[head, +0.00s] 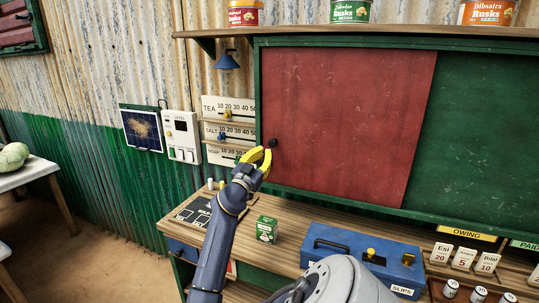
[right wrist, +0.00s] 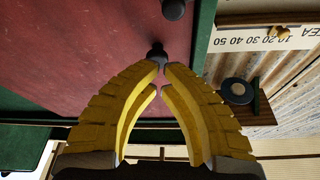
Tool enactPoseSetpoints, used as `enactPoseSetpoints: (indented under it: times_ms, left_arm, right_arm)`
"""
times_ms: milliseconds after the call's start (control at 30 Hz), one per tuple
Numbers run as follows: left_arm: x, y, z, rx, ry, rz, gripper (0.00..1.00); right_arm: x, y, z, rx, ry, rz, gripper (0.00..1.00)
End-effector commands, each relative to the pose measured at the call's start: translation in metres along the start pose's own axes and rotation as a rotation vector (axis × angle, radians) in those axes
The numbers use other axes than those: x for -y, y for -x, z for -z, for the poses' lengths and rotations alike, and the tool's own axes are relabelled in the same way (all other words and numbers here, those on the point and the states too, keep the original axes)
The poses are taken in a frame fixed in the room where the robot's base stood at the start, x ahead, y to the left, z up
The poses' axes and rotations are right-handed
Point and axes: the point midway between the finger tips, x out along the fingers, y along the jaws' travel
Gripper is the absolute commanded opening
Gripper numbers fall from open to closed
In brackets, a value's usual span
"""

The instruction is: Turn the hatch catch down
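The red hatch panel (head: 345,125) sits in a green frame on the wall. A small dark knob (head: 272,142), which looks like the catch, is near its left edge. My right gripper (head: 266,151) is just below and left of this knob. In the right wrist view, the yellow fingertips (right wrist: 159,67) nearly meet, with a narrow gap and nothing clearly gripped between them. A dark knob (right wrist: 157,51) shows just beyond the tips; contact cannot be told. A second dark piece (right wrist: 173,8) is at the top edge. My left gripper is out of view.
Sliding scale boards (head: 229,107) are left of the hatch, with a blue lamp (head: 227,60) above. Below, the counter holds a green box (head: 266,229) and a blue case (head: 345,250). A shelf (head: 400,32) with tins runs above the hatch.

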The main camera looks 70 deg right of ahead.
Motion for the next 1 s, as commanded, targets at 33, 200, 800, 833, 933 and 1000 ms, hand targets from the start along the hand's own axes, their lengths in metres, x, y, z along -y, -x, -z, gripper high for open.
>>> enactPoseSetpoints:
  times_ms: [33, 200, 800, 833, 933, 1000]
  left_arm:
    - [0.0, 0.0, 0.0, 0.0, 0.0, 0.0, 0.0]
    - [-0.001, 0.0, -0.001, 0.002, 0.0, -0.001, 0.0]
    - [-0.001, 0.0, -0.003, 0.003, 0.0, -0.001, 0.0]
    - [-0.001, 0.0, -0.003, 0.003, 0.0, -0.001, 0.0]
    - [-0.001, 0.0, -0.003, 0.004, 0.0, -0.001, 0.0]
    - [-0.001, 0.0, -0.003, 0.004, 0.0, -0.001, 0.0]
  right_arm:
    - [0.0, 0.01, 0.0, 0.001, -0.002, 0.0, 0.0]
    - [-0.001, 0.037, 0.001, -0.001, -0.002, 0.0, 0.0]
    - [-0.002, 0.073, 0.001, -0.003, -0.002, -0.002, 0.0]
    - [-0.002, 0.073, 0.001, -0.003, -0.002, -0.002, 0.0]
    - [-0.002, 0.072, 0.001, -0.003, -0.002, -0.001, 0.0]
    - [-0.002, 0.072, 0.001, -0.003, -0.002, -0.001, 0.0]
